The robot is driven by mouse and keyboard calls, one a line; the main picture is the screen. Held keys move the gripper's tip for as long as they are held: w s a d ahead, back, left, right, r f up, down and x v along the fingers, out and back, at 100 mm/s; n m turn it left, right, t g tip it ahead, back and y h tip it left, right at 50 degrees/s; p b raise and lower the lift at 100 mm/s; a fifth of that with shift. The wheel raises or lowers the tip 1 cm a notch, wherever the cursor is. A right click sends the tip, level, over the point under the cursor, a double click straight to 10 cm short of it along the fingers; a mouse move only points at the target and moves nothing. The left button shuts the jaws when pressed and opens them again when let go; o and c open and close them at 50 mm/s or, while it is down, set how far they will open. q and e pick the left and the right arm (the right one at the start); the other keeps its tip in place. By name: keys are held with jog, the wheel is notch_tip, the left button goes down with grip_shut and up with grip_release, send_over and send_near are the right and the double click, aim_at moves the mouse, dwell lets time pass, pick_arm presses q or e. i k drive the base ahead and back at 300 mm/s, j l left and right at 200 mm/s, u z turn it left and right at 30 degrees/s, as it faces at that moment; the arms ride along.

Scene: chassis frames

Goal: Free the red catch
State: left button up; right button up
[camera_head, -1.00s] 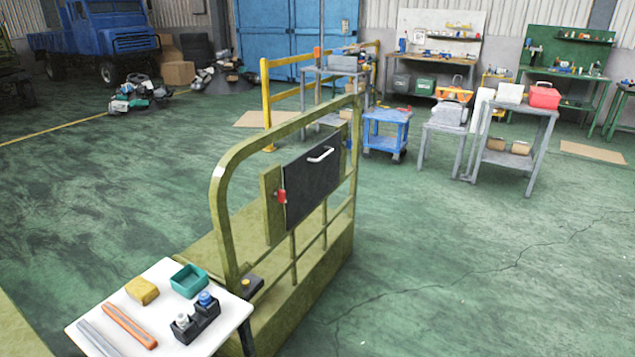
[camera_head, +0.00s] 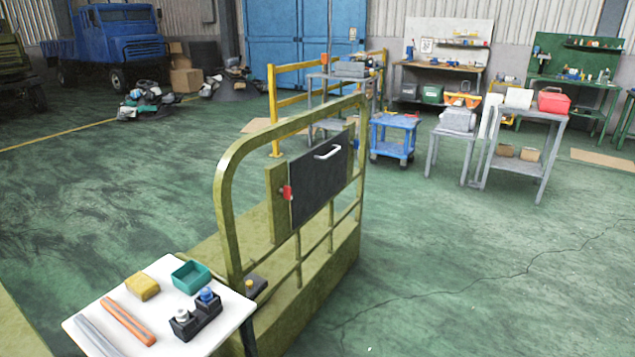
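The red catch (camera_head: 287,193) is a small red piece at the left edge of a dark panel (camera_head: 321,180) with a pale handle (camera_head: 327,152). It sits on an olive upright plate (camera_head: 276,204) of the olive chassis frame (camera_head: 226,180). The panel looks closed against the frame. The catch is too small to tell its exact position. Neither of my grippers shows in the head view.
A white table (camera_head: 160,342) at the lower left holds a yellow sponge-like block, a teal tray (camera_head: 192,277), a dark holder with bottles, and long strips. A blue cart (camera_head: 393,136) and grey tables stand behind. The green floor at right is clear.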

aim_at(287, 190)
jog(key=i+u, duration=0.2)
jog(key=u, duration=0.2)
jog(key=i+u, duration=0.2)
jog(key=u, duration=0.25)
jog(key=i+l+u, duration=0.1)
jog(key=u, duration=0.3)
jog(key=i, duration=0.1)
